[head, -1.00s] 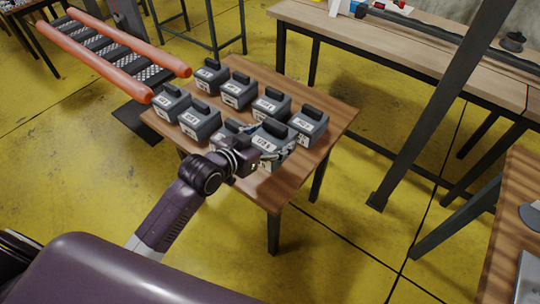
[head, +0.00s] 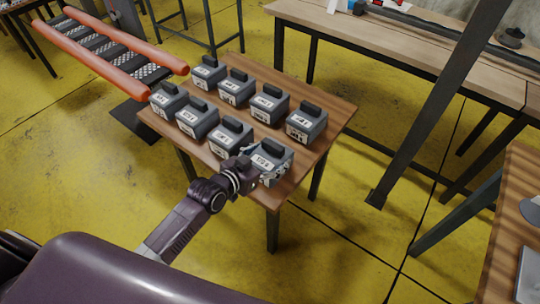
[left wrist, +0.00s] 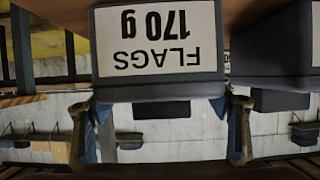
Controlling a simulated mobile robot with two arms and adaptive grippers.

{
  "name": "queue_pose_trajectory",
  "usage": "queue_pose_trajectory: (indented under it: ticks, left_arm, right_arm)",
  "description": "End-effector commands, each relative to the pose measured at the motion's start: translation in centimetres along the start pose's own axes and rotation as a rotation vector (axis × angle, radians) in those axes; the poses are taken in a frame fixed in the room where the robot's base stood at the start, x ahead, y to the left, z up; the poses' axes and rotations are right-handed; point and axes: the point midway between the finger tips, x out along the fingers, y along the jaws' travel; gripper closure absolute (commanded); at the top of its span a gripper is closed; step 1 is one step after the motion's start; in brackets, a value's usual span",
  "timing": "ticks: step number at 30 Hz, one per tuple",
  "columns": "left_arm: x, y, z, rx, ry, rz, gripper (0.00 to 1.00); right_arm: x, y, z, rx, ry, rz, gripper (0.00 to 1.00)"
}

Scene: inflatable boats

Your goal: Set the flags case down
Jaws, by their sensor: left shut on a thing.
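The flags case (head: 273,161) is a grey box with a dark top handle and a white label, at the front right corner of the small wooden table (head: 318,145). In the left wrist view the case (left wrist: 157,82) shows close up and inverted, its label reading "FLAGS 170 g". My left gripper (head: 263,174) is shut on the case, with fingers at both sides of it in the left wrist view (left wrist: 165,130). I cannot tell whether its base touches the tabletop. My right gripper is not in view.
Several similar grey cases stand in two rows on the table, one (head: 231,137) close to the left of the held case. A small orange inflatable boat (head: 110,55) lies behind left. A dark slanted post (head: 440,105) and a long workbench (head: 400,45) stand right and behind.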

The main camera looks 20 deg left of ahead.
Motion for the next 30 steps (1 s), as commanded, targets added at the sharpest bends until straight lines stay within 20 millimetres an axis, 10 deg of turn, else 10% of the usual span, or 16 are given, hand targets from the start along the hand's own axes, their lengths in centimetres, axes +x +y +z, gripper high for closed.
queue_pose_trajectory:
  ticks: [17,30]
  left_arm:
    - [-0.7,0.0,0.0,0.001,-0.001,0.000,0.11]
    - [-9.0,0.0,0.1,0.002,-0.003,0.001,0.11]
  right_arm:
    - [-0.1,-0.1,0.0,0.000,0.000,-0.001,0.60]
    - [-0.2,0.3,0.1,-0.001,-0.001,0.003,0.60]
